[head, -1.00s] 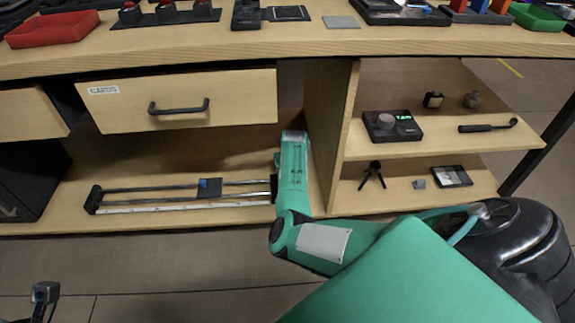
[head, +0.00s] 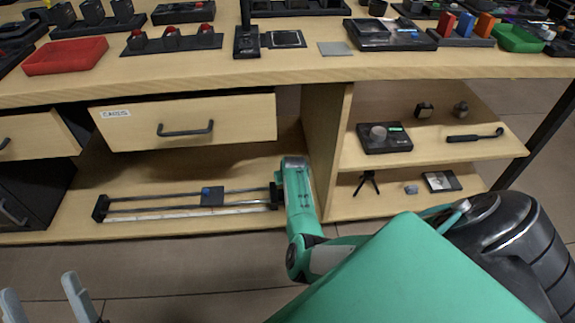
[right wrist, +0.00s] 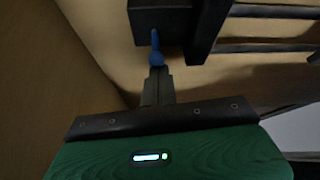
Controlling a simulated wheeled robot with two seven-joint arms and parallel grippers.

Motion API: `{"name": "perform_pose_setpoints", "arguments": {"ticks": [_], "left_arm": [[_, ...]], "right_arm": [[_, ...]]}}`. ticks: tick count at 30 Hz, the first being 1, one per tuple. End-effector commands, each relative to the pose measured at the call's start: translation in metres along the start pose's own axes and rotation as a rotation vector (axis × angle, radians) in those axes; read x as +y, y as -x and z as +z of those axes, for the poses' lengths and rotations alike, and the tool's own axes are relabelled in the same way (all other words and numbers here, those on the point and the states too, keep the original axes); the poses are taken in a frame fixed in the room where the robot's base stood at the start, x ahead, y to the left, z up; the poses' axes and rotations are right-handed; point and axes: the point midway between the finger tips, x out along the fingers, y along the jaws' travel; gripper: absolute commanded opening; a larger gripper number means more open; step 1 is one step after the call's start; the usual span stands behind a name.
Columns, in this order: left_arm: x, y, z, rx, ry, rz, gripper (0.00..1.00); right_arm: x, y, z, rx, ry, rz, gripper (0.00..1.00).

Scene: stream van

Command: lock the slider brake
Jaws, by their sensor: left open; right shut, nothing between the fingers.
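The slider (head: 150,206) lies on the lower left shelf, with two parallel rails between dark end blocks. In the right wrist view a blue lever (right wrist: 156,50) sticks out from a dark block (right wrist: 160,20) beside the rails. My right gripper (right wrist: 157,72) is shut and empty, its tips at the lever's lower end; I cannot tell whether they touch. In the head view my right arm hides this gripper and the lever. My left gripper (head: 40,284) is open and empty at bottom left, in front of the bench.
A partly open drawer (head: 185,122) hangs above the slider. An upright wooden divider (head: 322,140) stands right of my right forearm. Shelves to its right hold a dark scale-like device (head: 384,137) and small items. The benchtop above carries trays and control boxes.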

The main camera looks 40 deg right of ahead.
Motion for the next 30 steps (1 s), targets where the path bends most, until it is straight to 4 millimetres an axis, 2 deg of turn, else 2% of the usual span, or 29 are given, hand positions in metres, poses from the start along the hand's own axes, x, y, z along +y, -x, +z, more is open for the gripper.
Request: {"name": "perform_pose_setpoints", "arguments": {"ticks": [6, 13, 22, 30], "left_arm": [[0.005, 0.012, 0.033, -0.213, 0.029, -0.008, 0.67], [0.012, 0.031, 0.061, -0.402, 0.054, -0.012, 0.67], [0.011, 0.029, 0.06, -0.393, 0.053, -0.012, 0.67], [0.012, 0.019, 0.051, -0.392, 0.053, -0.013, 0.67]], "right_arm": [[-0.001, 0.004, 0.004, 0.06, 0.004, 0.01, 0.0], [-0.001, 0.007, 0.009, 0.135, 0.008, 0.021, 0.0], [-0.001, 0.006, 0.007, 0.135, 0.007, 0.02, 0.0], [-0.001, 0.017, 0.002, 0.133, 0.007, 0.02, 0.0]]}}
